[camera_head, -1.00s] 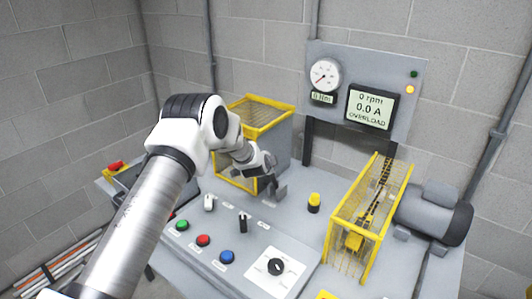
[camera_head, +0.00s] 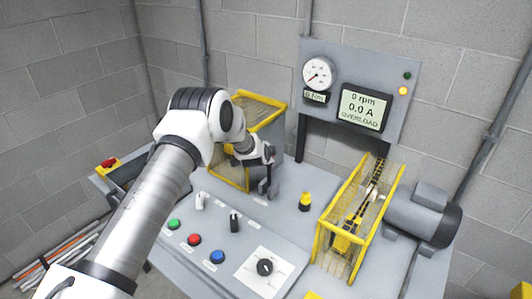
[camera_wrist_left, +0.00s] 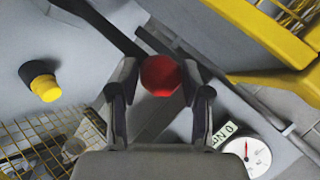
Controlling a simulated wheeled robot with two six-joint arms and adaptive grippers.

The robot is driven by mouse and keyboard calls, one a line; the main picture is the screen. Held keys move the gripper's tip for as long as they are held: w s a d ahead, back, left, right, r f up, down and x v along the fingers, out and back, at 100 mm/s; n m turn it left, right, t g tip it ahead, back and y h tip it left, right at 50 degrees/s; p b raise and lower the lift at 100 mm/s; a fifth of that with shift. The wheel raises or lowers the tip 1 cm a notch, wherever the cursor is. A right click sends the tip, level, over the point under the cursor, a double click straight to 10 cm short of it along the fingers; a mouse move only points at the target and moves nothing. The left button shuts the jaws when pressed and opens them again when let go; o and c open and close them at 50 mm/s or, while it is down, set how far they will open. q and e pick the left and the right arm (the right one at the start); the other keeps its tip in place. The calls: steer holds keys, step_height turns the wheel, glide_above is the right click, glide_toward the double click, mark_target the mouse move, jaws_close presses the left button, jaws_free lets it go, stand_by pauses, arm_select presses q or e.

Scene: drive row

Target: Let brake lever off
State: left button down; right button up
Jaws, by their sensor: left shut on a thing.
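The brake lever (camera_head: 265,186) stands on the bench top in front of the yellow-framed cage, roughly upright in the head view. Its red ball knob (camera_wrist_left: 160,76) shows clearly in the left wrist view, with the dark lever arm (camera_wrist_left: 105,28) running off to the upper left. My left gripper (camera_head: 268,154) is at the top of the lever, its two fingers shut on either side of the red knob. My arm and gripper hide part of the lever top in the head view. My right gripper is not in view.
The display (camera_head: 363,107) reads 0 rpm, 0.0 A, OVERLOAD, beside a round gauge (camera_head: 317,72). A yellow guard (camera_head: 325,228) and motor (camera_head: 424,214) stand at right. A yellow-topped button (camera_head: 305,201) and a front control panel (camera_head: 211,222) are near the lever.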

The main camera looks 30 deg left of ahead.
arm_select(q)
steer(key=shift+w+r, duration=0.4)
steer(key=shift+r, duration=0.2)
steer(key=c, duration=0.7)
jaws_free()
steer(key=shift+o, duration=0.5)
steer(key=shift+w+f, duration=0.3)
steer(key=shift+w, duration=0.05)
steer(key=shift+w+d+f, duration=0.25)
steer(key=shift+w+f, duration=0.4)
steer(key=shift+w, duration=0.05)
steer(key=shift+s+a+r, duration=0.1)
steer(key=shift+s+r, duration=0.3)
steer(key=shift+s, duration=0.3)
steer(key=v, duration=1.1)
steer(key=shift+w+f, duration=0.1)
